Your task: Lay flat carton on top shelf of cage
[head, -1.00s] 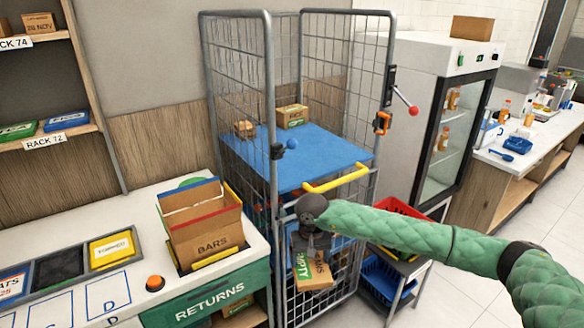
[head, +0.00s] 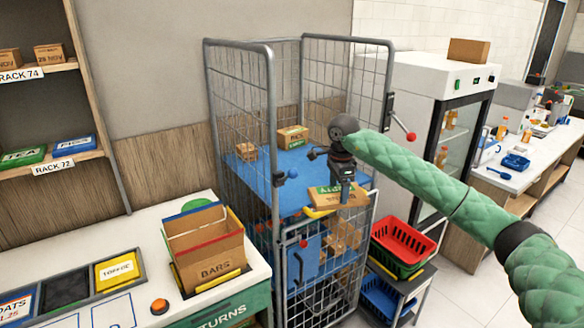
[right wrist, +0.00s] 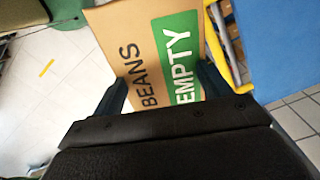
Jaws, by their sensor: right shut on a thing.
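A flat brown carton (head: 338,195) with a green label is held by my right gripper (head: 346,190) at the front edge of the cage's blue top shelf (head: 290,202). In the right wrist view the carton (right wrist: 130,62) reads "BEANS" and "EMPTY", and the fingers of my right gripper (right wrist: 160,92) sit at its two sides. The carton overlaps the yellow bar (head: 322,212) at the shelf's front in the head view; I cannot tell whether it touches. The wire cage (head: 240,95) stands open at its upper front. My left gripper is not in view.
Two small boxes, one at the left (head: 246,152) and one at the back (head: 293,137), stand on the blue shelf. Its middle is clear. Cartons (head: 340,236) lie lower in the cage. A red basket (head: 403,240) stands at its right, a returns counter (head: 140,225) at its left.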

